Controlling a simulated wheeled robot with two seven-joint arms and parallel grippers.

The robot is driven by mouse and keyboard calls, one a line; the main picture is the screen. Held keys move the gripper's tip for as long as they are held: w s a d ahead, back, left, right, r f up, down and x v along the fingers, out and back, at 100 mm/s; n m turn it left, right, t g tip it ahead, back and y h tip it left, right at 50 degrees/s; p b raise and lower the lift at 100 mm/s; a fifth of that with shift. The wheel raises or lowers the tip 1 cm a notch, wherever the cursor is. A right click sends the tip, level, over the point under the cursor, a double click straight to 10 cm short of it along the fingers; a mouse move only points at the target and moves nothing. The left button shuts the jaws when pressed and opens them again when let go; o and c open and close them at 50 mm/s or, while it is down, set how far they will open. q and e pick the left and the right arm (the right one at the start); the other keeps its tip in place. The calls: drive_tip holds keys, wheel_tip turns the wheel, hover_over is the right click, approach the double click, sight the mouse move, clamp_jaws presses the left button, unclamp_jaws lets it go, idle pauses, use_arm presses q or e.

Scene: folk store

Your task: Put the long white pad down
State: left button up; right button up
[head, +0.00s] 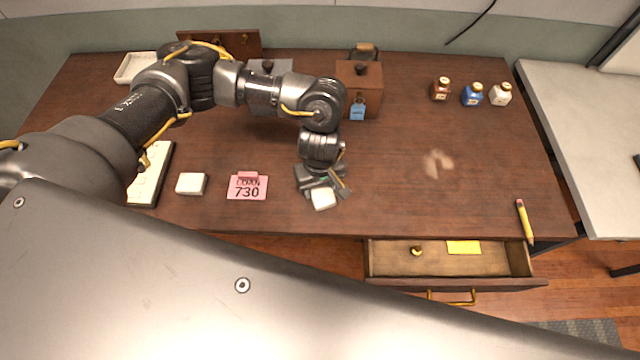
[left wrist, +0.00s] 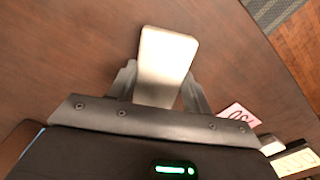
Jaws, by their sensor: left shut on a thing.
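The long white pad (head: 323,199) is in my left gripper (head: 322,186), over the front middle of the brown table (head: 400,200). In the left wrist view the pad (left wrist: 168,58) sticks out between the two fingers of the left gripper (left wrist: 160,88), which are shut on its sides. The pad's near end is hidden by the gripper body. I cannot tell whether the pad touches the table. My right gripper is not in view.
A pink 730 tag (head: 247,187), a small white block (head: 191,184) and a notebook (head: 150,176) lie to the left. Three small bottles (head: 472,94) stand back right. A pencil (head: 525,221) lies at the right edge. An open drawer (head: 450,260) juts out in front.

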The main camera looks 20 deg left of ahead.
sight(320, 189)
use_arm(q)
drive_tip(key=shift+f+b, duration=0.25)
drive_tip(key=shift+b, duration=0.05)
drive_tip(key=o, duration=1)
drive_tip(key=shift+r, duration=0.1)
drive_tip(key=shift+r, duration=0.1)
drive_tip(key=shift+r+p, duration=0.25)
drive_tip(key=shift+p, duration=0.2)
wheel_tip(320, 189, up, 12)
drive_tip(key=b, duration=0.3)
drive_tip(key=shift+f, duration=0.15)
